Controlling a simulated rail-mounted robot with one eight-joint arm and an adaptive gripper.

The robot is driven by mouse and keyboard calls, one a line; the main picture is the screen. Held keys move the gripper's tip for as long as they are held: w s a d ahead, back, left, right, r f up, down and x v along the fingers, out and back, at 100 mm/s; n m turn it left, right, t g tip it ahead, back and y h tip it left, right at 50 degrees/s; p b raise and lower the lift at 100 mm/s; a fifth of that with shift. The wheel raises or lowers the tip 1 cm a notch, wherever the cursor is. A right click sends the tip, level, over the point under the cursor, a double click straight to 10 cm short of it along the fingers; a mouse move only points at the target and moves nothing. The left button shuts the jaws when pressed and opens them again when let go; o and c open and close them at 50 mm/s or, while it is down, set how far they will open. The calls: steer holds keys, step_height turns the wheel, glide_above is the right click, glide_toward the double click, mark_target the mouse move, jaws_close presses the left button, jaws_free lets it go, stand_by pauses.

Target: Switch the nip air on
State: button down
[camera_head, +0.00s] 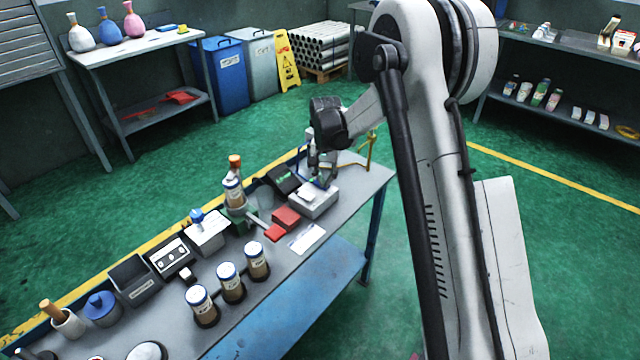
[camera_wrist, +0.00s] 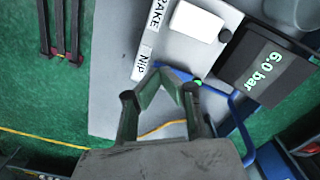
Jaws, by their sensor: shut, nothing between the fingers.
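The pale control box (camera_head: 314,203) stands near the far right end of the bench, and my gripper (camera_head: 322,180) is right over it. In the wrist view my gripper (camera_wrist: 170,76) is shut and empty, its fingers in front of the box panel. A "NIP" label (camera_wrist: 142,63) lies just beyond the fingertips. A white switch block (camera_wrist: 197,22) sits beside a label ending in "AKE" (camera_wrist: 156,14). The fingers may hide the nip switch; I cannot tell its position or whether they touch it. A small green light (camera_wrist: 197,82) shows beside the fingers.
A dark display (camera_wrist: 262,68) reads "6.0 bar" in green, and a blue bent bar (camera_wrist: 237,118) passes close to the fingers. On the bench, red blocks (camera_head: 286,218), several capped jars (camera_head: 230,282) and a bottle with an orange cap (camera_head: 234,186) stand left of the box.

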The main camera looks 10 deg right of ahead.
steer(key=shift+r, duration=0.1)
steer(key=shift+r+p, duration=1.4)
steer(key=shift+r, duration=2)
